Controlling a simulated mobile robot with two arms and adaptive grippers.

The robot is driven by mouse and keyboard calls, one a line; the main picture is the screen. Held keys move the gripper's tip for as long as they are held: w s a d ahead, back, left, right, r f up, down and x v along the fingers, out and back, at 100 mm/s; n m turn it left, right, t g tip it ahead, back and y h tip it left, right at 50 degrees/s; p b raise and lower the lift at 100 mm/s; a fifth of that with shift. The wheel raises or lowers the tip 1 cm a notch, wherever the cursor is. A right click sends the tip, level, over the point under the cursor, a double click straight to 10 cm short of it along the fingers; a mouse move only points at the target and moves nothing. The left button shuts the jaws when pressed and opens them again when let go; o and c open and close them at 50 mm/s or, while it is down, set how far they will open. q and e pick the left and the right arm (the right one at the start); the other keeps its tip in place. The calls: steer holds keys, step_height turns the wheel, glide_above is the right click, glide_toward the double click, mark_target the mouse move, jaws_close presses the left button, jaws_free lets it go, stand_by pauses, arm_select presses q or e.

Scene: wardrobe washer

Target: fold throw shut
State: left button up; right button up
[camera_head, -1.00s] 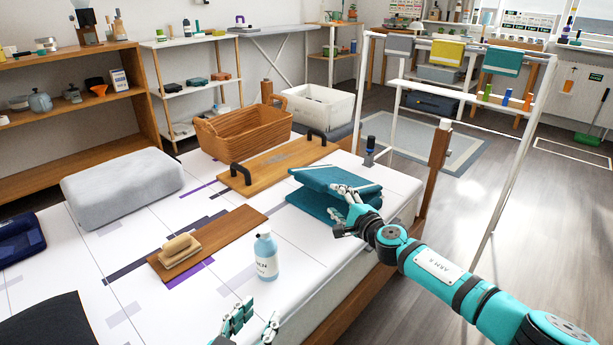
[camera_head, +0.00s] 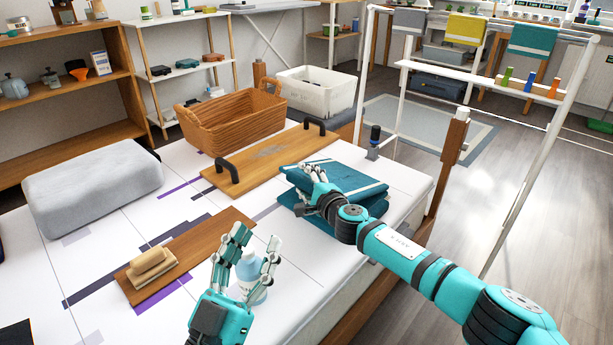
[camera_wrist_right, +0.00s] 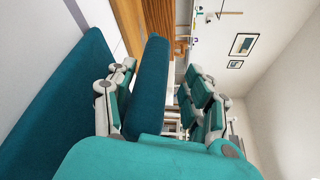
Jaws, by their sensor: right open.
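The teal throw (camera_head: 347,180) lies at the right end of the white table, its upper flap raised off the lower layer (camera_head: 375,207). My right gripper (camera_head: 308,178) is at its left front edge with fingers apart. In the right wrist view, the upper flap (camera_wrist_right: 150,85) stands between the open fingers (camera_wrist_right: 160,100), and the lower layer (camera_wrist_right: 45,110) lies to the left; whether the fingers touch the flap I cannot tell. My left gripper (camera_head: 256,240) is open and empty, fingers up, in front of the pale blue bottle (camera_head: 247,270) and partly hiding it.
A wooden board with black handles (camera_head: 265,160) lies behind the throw, with a wicker basket (camera_head: 230,120) beyond. A brush (camera_head: 153,263) rests on a wooden plank (camera_head: 190,250) at left. A grey cushion (camera_head: 92,185) is farther left. A white drying rack (camera_head: 398,100) stands at right.

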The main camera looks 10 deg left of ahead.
steer(key=shift+w+a, duration=0.15)
jaws_close()
stand_by(0.4)
